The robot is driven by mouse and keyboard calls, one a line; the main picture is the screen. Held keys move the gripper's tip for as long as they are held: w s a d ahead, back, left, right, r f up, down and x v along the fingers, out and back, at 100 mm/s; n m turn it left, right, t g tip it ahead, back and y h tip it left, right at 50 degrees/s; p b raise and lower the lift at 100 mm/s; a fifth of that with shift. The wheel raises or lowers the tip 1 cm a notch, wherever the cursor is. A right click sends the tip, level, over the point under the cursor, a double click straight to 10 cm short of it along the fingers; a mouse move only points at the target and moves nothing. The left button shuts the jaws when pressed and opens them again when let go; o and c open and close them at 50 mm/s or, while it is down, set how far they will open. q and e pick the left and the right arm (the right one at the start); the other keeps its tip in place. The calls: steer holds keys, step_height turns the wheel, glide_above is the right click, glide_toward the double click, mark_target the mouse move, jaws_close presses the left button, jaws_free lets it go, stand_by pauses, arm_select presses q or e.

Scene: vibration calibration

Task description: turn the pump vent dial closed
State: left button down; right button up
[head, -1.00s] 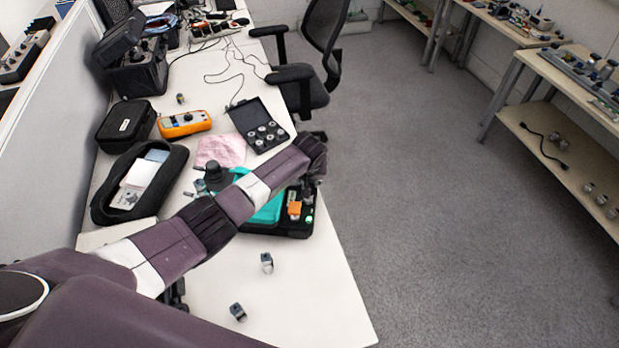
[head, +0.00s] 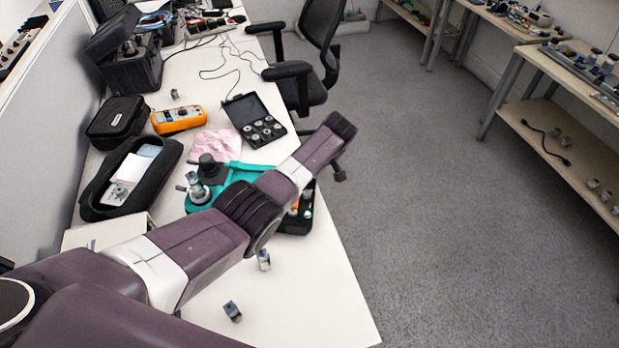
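A teal calibration unit (head: 234,174), which looks like the pump, sits on the white bench in the head view. A black round knob (head: 208,166) stands at its far left end, with metal fittings (head: 197,190) just in front. I cannot tell which part is the vent dial or how it is set. My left arm crosses over the unit and hides its middle and front. The arm's dark far end juts past the bench's right edge. No fingers of my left gripper show. My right gripper is not in the picture.
Two small metal fittings (head: 263,260) and (head: 232,311) lie on the near bench (head: 310,290). An open black case (head: 112,184), an orange meter (head: 178,119), a pink cloth (head: 214,144) and a black weight box (head: 255,120) lie beyond. A chair (head: 300,80) stands right.

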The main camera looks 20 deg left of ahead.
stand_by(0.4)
arm_select(q)
steer(key=c, duration=1.8)
jaws_free()
steer(key=shift+r, duration=0.15)
steer(key=v, duration=1.1)
steer(key=shift+r, duration=0.4)
steer(key=shift+d, duration=0.1)
